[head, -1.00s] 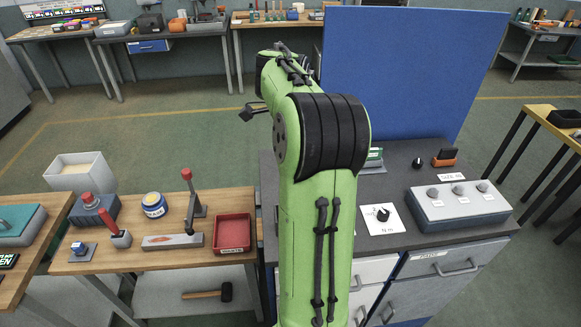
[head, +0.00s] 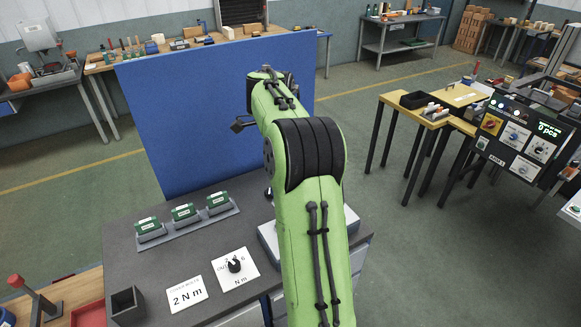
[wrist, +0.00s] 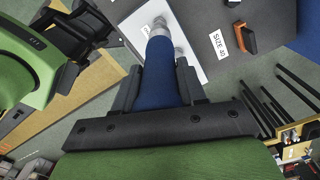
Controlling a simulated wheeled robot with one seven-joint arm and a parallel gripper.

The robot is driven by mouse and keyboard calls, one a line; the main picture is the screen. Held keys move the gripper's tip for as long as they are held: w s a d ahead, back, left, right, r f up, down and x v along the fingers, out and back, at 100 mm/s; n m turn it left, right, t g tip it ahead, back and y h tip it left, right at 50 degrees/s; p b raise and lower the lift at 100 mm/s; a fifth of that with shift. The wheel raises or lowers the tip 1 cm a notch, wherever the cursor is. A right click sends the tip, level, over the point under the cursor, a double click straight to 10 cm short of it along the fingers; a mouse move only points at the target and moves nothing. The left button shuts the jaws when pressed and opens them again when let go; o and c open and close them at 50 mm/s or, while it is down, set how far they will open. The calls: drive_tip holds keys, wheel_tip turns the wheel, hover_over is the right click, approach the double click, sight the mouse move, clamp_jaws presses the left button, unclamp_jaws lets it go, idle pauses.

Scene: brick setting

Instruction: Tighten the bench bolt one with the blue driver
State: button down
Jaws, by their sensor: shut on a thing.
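My gripper (wrist: 160,88) is shut on the blue driver (wrist: 163,72) in the wrist view. The driver's blue body lies between the fingers and its grey end (wrist: 159,28) points away over a pale surface (wrist: 130,25). I cannot tell whether the end touches anything. In the head view my arm hides the gripper and the driver. A pale grey box (head: 353,224) on the dark bench (head: 120,235) is mostly behind my arm. Its top is hidden, so I cannot make out bench bolt one.
A card reading 2 N m (head: 187,294) and a dial marked N m (head: 235,266) lie on the bench. Several green blocks (head: 184,212) stand behind them, before a tall blue panel (head: 200,110). A SIZE 40 label (wrist: 219,44) and an orange-black item (wrist: 242,38) show in the wrist view.

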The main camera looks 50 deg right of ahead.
drive_tip(key=shift+d+r, duration=0.1)
drive_tip(key=shift+d, duration=0.1)
drive_tip(key=shift+w+a, duration=0.15)
drive_tip(key=shift+a, duration=0.45)
drive_tip(key=shift+d+f+b, duration=0.25)
drive_tip(key=shift+f+b, duration=0.1)
drive_tip(key=shift+b, duration=0.05)
wheel_tip(320, 180, down, 4)
drive_tip(key=b, duration=0.4)
drive_tip(key=shift+a+f, duration=0.1)
drive_tip(key=shift+f, duration=0.15)
drive_tip(key=shift+f+b, duration=0.45)
drive_tip(key=shift+b, duration=0.1)
drive_tip(key=shift+r, duration=0.1)
